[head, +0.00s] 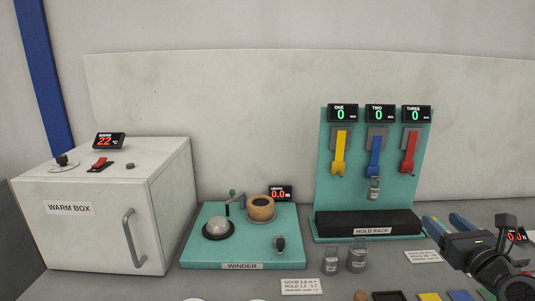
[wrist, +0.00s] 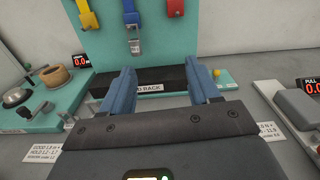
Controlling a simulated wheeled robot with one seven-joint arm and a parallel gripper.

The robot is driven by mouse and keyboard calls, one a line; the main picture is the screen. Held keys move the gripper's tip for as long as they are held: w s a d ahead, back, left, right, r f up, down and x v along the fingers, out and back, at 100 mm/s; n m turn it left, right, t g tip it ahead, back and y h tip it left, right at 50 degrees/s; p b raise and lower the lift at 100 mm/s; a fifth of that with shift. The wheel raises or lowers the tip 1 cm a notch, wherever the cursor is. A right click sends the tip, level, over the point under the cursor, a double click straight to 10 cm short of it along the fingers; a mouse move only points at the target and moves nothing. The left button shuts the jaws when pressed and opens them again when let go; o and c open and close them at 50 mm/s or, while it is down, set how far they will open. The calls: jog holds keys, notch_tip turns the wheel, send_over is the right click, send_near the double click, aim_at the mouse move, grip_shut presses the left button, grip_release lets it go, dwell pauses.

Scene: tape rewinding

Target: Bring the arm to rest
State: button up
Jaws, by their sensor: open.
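My gripper (head: 449,222) is at the right of the head view, in front of the hold rack's right side. In the wrist view its two blue fingers (wrist: 163,88) are spread apart with nothing between them. The hold rack (head: 325,160) is a teal board with yellow, blue and red hooks under displays ONE, TWO and THREE, each reading 0. A small metal weight (head: 375,189) hangs from the blue hook; it also shows in the wrist view (wrist: 134,46).
The winder (head: 200,255), with a wooden spool (head: 261,208), reads 0.0 m. The closed warm box (head: 90,220) reads 22. A pull device (wrist: 300,105) is at the right.

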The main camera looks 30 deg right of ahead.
jog(key=s+a+f+n+y, duration=0.1)
jog(key=s+a+f+n, duration=0.1)
jog(key=a+n, duration=0.4)
jog(key=s+a+f+n+y, duration=0.1)
jog(key=s+a+f+n, duration=0.1)
jog(key=a+f+n, duration=0.3)
jog(key=s+a+f+n+y, duration=0.1)
jog(key=s+a+f+n, duration=0.2)
jog(key=a+n, duration=0.4)
jog(key=shift+a+f+n+g, duration=0.15)
jog(key=shift+a+f+g, duration=0.1)
jog(key=shift+a, duration=1.05)
jog(key=shift+a+f+n+g, duration=0.15)
jog(key=shift+a+f, duration=0.05)
jog(key=shift+a, duration=1.1)
jog(key=s+a+r+n+y, duration=0.2)
jog(key=s+a+n+y, duration=0.1)
jog(key=s+a+n, duration=0.5)
jog(key=s+a+r+n+y, duration=0.3)
jog(key=s+a+n, duration=0.4)
jog(key=n, duration=0.8)
jog(key=shift+s+a, duration=0.35)
jog(key=shift+s, duration=0.05)
